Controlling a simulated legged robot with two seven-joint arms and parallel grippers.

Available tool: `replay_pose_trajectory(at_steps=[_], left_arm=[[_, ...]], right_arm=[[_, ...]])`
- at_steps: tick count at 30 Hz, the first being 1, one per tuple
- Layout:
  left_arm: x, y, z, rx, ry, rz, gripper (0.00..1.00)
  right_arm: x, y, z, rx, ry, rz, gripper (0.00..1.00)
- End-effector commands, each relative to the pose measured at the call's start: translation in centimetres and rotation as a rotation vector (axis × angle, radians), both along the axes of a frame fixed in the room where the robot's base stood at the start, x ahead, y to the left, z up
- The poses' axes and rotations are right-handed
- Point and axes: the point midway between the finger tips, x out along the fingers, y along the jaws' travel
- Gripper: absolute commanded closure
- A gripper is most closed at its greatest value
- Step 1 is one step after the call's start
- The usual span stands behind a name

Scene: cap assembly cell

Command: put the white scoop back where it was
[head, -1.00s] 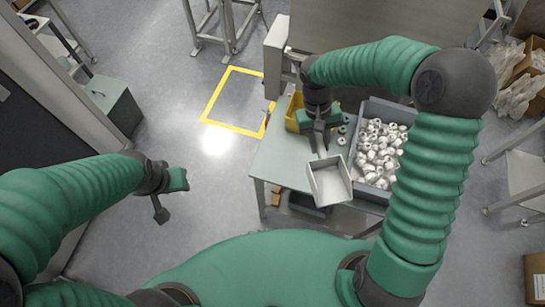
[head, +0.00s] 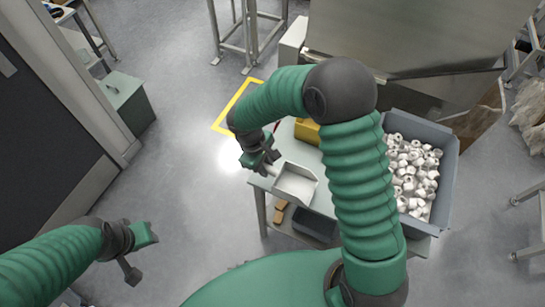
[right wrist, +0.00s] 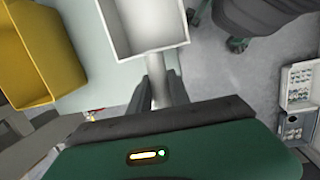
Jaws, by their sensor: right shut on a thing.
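The white scoop (head: 296,184) is in my right gripper (head: 270,163), at the left edge of the pale green table (head: 285,150). Its square pan looks empty and opens upward. In the right wrist view the scoop's pan (right wrist: 145,22) is at the top, and the two dark fingers of my right gripper (right wrist: 159,88) are shut on its handle. I cannot tell whether the scoop touches the table. My left gripper (head: 137,253) hangs over the floor at lower left, away from the table; its fingers are unclear.
A grey bin (head: 448,185) full of white caps (head: 412,170) stands on the right. A yellow bin (head: 307,131) is at the table's back, and shows large in the right wrist view (right wrist: 28,55). A dark tray (head: 315,226) sits below the table.

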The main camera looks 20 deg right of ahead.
Motion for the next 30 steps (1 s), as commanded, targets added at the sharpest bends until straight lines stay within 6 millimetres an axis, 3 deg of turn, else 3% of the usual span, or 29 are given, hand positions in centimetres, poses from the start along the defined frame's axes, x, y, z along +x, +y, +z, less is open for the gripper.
replay_pose_trajectory(at_steps=[3,10,16,25,26,30], left_arm=[[0.0,0.0,0.4,0.000,0.000,-0.001,0.64],[0.0,0.0,0.6,0.000,0.001,0.000,0.64],[0.0,0.0,0.5,0.000,0.001,0.000,0.64],[0.0,0.0,0.4,0.000,0.001,0.000,0.64],[0.0,0.0,0.4,0.000,0.001,0.000,0.64],[0.0,0.0,0.4,0.000,0.001,0.000,0.64]], right_arm=[[3.1,-1.7,-0.3,0.002,-0.001,-0.005,1.00],[6.1,-3.3,-0.6,-0.002,-0.001,-0.002,1.00],[6.0,-3.4,-3.9,-0.003,0.002,0.000,1.00],[6.0,-3.4,-4.3,-0.002,-0.001,-0.001,1.00],[6.0,-3.4,-4.3,-0.002,-0.001,-0.001,0.76],[6.0,-3.4,-4.3,-0.002,-0.001,-0.001,0.57]])
